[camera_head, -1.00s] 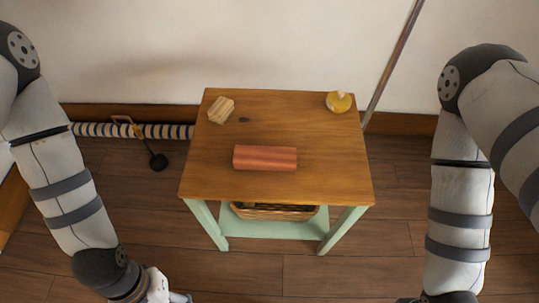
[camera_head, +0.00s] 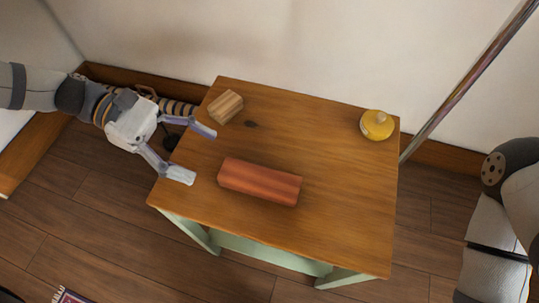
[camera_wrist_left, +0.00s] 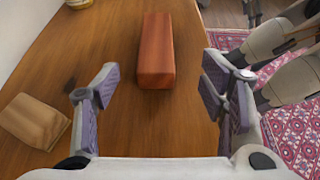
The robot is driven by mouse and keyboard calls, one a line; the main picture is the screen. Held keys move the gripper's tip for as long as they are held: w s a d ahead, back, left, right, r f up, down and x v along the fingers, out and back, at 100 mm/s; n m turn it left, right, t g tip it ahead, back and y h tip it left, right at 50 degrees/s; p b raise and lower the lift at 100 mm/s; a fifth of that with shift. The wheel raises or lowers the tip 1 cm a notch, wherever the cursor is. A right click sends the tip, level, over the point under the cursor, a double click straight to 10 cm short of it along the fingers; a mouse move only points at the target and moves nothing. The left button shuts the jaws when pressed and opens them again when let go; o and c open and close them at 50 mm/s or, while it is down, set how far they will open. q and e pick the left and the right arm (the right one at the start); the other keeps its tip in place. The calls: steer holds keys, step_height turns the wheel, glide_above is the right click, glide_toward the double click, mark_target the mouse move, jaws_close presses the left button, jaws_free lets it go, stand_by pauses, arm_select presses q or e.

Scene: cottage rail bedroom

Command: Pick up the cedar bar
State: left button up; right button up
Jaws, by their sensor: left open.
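The cedar bar (camera_head: 259,182) is a reddish-brown block lying flat on the wooden table (camera_head: 330,220), near its middle. It also shows in the left wrist view (camera_wrist_left: 156,50), ahead of the fingers and between their lines. My left gripper (camera_head: 192,155) is open and empty at the table's left edge, its fingers pointing toward the bar's left end and apart from it. Its spread fingers also show in the left wrist view (camera_wrist_left: 155,95). My right arm is at the right edge of the head view; its gripper is out of frame.
A small light wooden block (camera_head: 225,107) sits at the table's back left corner, near my left gripper. A yellow round object (camera_head: 377,125) stands at the back right. A pole (camera_head: 465,85) leans by the wall. The table's right front is clear.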

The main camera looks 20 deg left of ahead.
mark_target(254, 176)
arm_select(q)
steer(key=b+x, duration=0.3)
steer(key=x, duration=0.9)
steer(key=shift+w+r, duration=0.2)
steer(key=c, duration=1.3)
arm_select(e)
steer(key=s+f, duration=0.2)
steer(key=shift+f+g, duration=0.3)
steer(key=shift+f, duration=0.1)
